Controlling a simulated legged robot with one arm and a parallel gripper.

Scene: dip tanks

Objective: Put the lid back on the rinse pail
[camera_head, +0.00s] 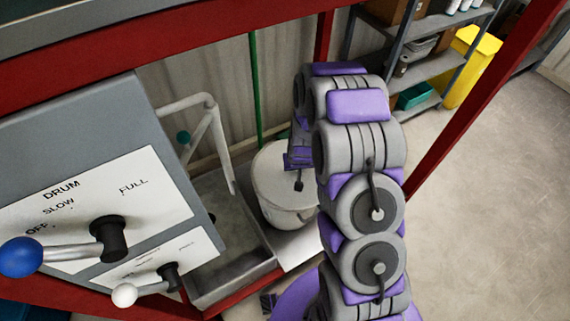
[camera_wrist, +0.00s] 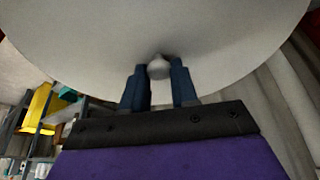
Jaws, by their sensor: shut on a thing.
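The pale round lid (camera_head: 268,178) shows at the top of the rinse pail (camera_head: 282,217) in the head view, behind my arm. In the wrist view the underlit grey face of the lid (camera_wrist: 150,30) fills the upper part, with a small round knob (camera_wrist: 158,69) at its middle. My gripper (camera_wrist: 159,80) has its two dark blue fingers on either side of the knob, shut on it. In the head view my gripper (camera_head: 298,181) is over the lid and partly hidden by my arm. I cannot tell whether the lid rests on the rim or hangs just above it.
A grey control box (camera_head: 90,190) with levers stands at the left. A grey sink (camera_head: 232,265) with a bent pipe (camera_head: 186,103) is left of the pail. Red frame posts (camera_head: 440,140) stand near my arm. Shelves (camera_head: 425,70) and a yellow bin (camera_head: 470,65) are behind. Floor at right is clear.

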